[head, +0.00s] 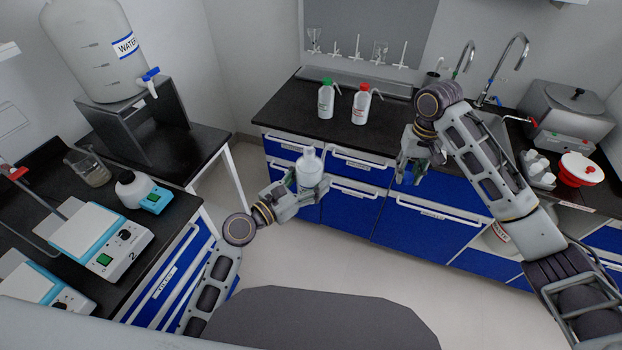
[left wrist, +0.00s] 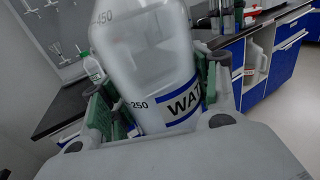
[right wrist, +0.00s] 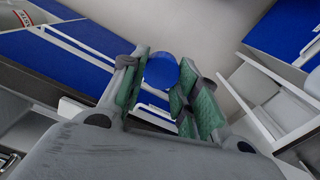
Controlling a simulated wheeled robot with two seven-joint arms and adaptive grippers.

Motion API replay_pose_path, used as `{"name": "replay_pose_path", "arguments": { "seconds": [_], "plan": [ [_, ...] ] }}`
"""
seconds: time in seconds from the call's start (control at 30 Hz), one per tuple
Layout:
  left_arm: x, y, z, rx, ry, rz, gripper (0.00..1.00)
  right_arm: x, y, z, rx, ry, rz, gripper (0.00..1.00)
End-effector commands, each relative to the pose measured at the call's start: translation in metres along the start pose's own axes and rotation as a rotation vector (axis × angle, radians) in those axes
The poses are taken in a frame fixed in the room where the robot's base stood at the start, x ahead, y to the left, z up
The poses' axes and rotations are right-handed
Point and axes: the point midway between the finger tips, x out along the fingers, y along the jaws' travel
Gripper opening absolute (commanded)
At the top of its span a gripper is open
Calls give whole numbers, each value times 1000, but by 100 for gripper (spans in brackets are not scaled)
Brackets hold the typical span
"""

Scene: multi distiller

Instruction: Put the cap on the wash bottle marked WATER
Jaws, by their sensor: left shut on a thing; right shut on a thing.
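The wash bottle (head: 309,168), translucent white with a bare white neck, is held upright in my left gripper (head: 298,190) in front of the blue cabinets. The left wrist view shows the bottle close up (left wrist: 150,60), with a blue-bordered label whose visible letters begin WAT, between the green finger pads. My right gripper (head: 416,165) is to the right of the bottle and apart from it. In the right wrist view, its fingers are shut on a round blue cap (right wrist: 161,70). In the head view the cap is hidden or too small to make out.
A green-capped bottle (head: 326,99) and a red-capped bottle (head: 362,103) stand on the black counter (head: 290,118) behind. A large WATER carboy (head: 92,50) stands at left, above hotplates (head: 88,238). A sink and a steel bath (head: 573,108) are at right. The space between my grippers is clear.

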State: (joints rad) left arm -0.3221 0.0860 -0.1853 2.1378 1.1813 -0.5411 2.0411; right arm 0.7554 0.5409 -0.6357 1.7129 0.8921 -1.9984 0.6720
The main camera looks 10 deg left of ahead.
Motion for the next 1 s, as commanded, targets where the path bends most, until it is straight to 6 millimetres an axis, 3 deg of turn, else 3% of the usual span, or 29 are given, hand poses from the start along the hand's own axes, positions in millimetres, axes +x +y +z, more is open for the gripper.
{"name": "replay_pose_path", "arguments": {
  "seconds": [1.0],
  "plan": [
    [0, 0, 2, 0, -3, 0, 47, -103, -36, -39, -63, 3, 1, 24]
  ]
}}
